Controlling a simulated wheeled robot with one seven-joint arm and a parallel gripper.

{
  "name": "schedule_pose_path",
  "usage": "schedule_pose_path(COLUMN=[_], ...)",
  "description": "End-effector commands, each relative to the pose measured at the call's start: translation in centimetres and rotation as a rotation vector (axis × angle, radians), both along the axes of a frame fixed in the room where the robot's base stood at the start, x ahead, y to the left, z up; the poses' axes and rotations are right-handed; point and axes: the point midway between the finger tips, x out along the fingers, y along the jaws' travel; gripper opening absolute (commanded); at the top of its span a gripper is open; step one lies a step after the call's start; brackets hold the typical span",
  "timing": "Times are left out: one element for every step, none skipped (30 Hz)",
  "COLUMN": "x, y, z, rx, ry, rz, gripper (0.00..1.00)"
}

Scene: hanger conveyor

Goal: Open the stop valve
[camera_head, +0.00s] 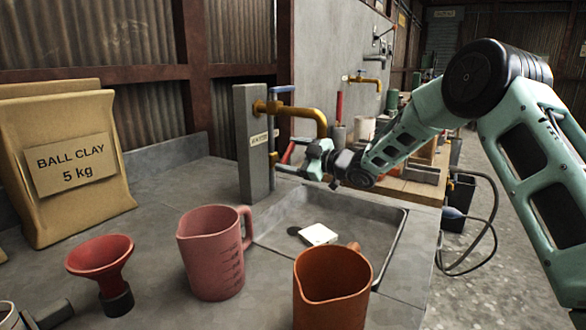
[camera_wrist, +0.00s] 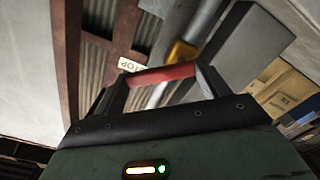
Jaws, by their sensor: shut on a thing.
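The stop valve's red lever (camera_head: 288,152) shows beside the grey post (camera_head: 252,150), below the brass tap (camera_head: 300,108), in the head view. In the wrist view the red lever (camera_wrist: 165,74) spans the space between my two fingers, with a pale label reading "TOP" (camera_wrist: 130,65) behind it. My gripper (camera_head: 293,160) reaches in from the right, above the back of the sink, and is shut on the red lever. The fingers hide part of the lever and the valve body in the head view.
A pink jug (camera_head: 212,255), an orange jug (camera_head: 330,290) and a red funnel (camera_head: 100,258) stand in front. A clay bag (camera_head: 65,165) leans at left. A blue handle (camera_head: 282,89) tops the tap.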

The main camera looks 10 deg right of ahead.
Motion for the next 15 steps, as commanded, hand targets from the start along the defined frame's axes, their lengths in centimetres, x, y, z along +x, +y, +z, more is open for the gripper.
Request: schedule_pose_path(x=[-0.11,-0.16,-0.22,-0.27,-0.31,-0.38,-0.43,-0.48,-0.56,-0.61,-0.66,-0.71,-0.77,-0.83,-0.9], y=[0.09,0.17,0.24,0.27,0.3,0.37,0.42,0.47,0.54,0.6,0.64,0.68,0.74,0.8,0.9], z=[-0.47,-0.45,-0.36,-0.31,-0.28,-0.21,-0.15,-0.14,-0.1,-0.03,0.0,0.0,0.04,0.1,0.13], rx=[-0.033,-0.053,-0.08,-0.101,-0.121,-0.147,-0.168,-0.188,-0.215,-0.235,-0.255,-0.282,-0.302,-0.321,-0.346], ry=[-0.035,-0.056,-0.082,-0.103,-0.123,-0.149,-0.17,-0.19,-0.217,-0.237,-0.257,-0.283,-0.302,-0.321,-0.346], rz=[0.001,0.001,0.001,0.001,0.001,0.001,0.001,0.001,0.001,0.001,0.001,0.001,0.001,0.001,0.001], gripper=[0.33,0.33,0.33,0.33,0.33,0.33,0.33,0.33,0.33,0.33,0.33,0.33,0.33,0.33,0.33])
